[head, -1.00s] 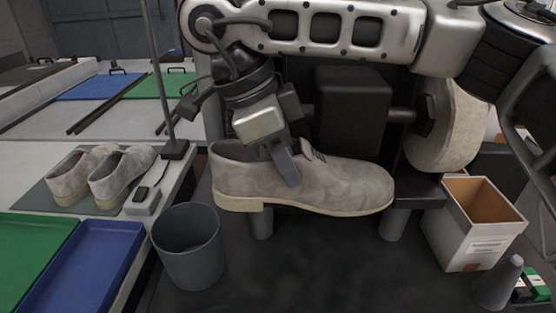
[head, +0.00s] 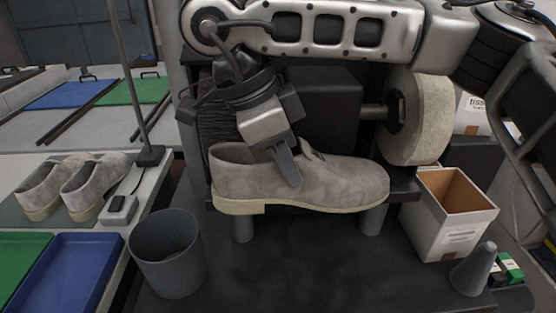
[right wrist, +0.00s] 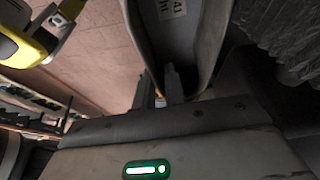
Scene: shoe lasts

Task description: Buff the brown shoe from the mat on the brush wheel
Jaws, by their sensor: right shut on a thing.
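My right gripper (head: 287,168) comes down from above and is shut on a grey-beige shoe (head: 335,182), pinching its upper near the opening. The shoe is level, toe to the right, in front of the grinding machine. I cannot tell whether its sole touches the bench. The right wrist view shows its open collar and inner label (right wrist: 172,10). A dark bristled brush wheel (head: 216,122) is partly hidden behind the shoe's heel; bristles also show in the right wrist view (right wrist: 280,30). Two similar shoes (head: 95,185) stand on the mat (head: 12,213) at left. No shoe looks clearly brown.
A pale wheel (head: 428,118) is on the machine's right. A grey bin (head: 166,265) stands at front left, an open carton (head: 440,228) and a grey cone (head: 472,270) at right. Green and blue trays (head: 70,275) lie at left. The dark bench front is clear.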

